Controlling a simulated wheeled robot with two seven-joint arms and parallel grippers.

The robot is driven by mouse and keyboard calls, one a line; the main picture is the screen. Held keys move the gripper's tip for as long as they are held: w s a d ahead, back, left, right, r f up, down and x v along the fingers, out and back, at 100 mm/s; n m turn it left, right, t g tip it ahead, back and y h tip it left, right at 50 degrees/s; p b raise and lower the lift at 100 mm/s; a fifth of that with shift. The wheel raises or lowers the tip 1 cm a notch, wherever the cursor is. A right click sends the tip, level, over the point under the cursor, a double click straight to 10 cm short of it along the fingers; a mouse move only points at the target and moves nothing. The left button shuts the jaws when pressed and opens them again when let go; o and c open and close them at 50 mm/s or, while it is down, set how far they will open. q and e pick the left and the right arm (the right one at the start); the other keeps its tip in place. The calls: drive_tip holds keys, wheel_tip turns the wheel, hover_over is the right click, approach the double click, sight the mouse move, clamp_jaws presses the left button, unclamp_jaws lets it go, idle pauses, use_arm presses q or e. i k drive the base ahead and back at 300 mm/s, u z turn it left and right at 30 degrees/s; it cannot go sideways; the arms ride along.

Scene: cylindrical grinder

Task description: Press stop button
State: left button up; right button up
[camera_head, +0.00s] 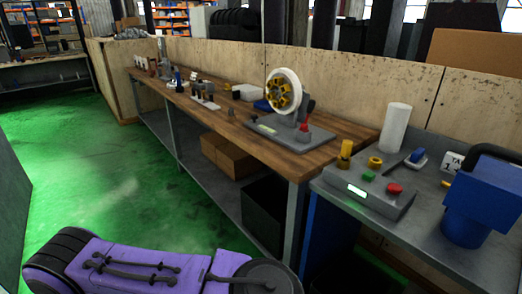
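A grey control box (365,190) with a lit display sits on the metal-topped bench at the right. A red button (394,188) is on its right side, and a green button (368,176) is to the left of the red one. Nothing touches either button. Neither of my grippers shows. A purple and black part of my own body (150,266) fills the lower left, well away from the control box.
A grinder (284,92) with a white and yellow wheel stands on the wooden bench (335,150). A white cylinder (396,127) and yellow parts (345,152) stand behind the control box. A blue object (485,205) stands to its right. The green floor (100,180) is open at left.

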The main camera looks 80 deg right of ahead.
sight(394, 188)
drive_tip(key=z, duration=3.6)
